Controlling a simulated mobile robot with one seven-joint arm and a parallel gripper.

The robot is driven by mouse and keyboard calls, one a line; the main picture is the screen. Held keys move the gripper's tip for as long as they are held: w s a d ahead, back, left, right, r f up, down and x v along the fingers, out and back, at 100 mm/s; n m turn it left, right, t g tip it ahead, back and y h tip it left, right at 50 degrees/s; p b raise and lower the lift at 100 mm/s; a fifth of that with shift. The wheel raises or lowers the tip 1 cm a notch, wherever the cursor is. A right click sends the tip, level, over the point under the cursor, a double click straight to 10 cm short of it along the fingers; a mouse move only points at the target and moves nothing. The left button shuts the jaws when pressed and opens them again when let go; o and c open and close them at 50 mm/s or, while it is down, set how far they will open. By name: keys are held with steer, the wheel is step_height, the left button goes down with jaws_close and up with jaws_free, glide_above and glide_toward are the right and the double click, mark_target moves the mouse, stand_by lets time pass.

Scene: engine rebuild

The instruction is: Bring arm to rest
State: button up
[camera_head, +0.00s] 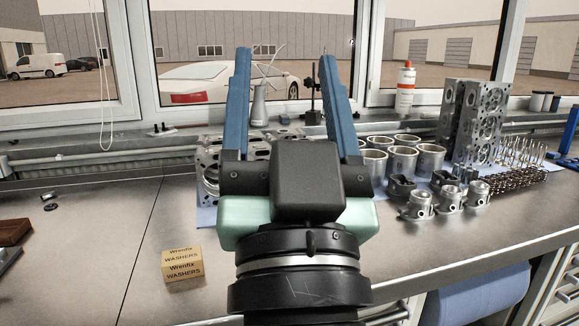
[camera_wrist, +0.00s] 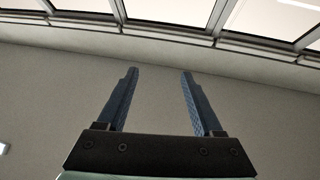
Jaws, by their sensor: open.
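My gripper (camera_head: 284,62) is raised in front of the workbench, its two blue fingers spread wide and pointing up and away. Nothing is between the fingers. In the wrist view my gripper (camera_wrist: 153,75) is also open and empty, with only a plain wall and a row of windows behind it. In the head view the gripper and wrist hide part of a metal engine block or head (camera_head: 209,180) on the bench behind.
The workbench (camera_head: 90,240) holds a washers box (camera_head: 183,264) at front left. Cylinder liners (camera_head: 402,162), pistons (camera_head: 420,205), an upright engine part (camera_head: 472,120) and a camshaft (camera_head: 505,188) crowd the right. A spray can (camera_head: 405,88) stands behind. The left bench is mostly clear.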

steer(key=s+r+t+p, duration=0.1)
steer(key=s+r+p, duration=0.1)
steer(key=r+p, duration=0.5)
steer(key=s+r+h+p, duration=0.1)
steer(key=s+r+p, duration=0.1)
steer(key=r+p, duration=0.6)
step_height(320, 180, up, 5)
steer(key=shift+r+n+t, duration=0.2)
steer(key=shift+n+t, duration=0.1)
steer(key=shift+t, duration=0.1)
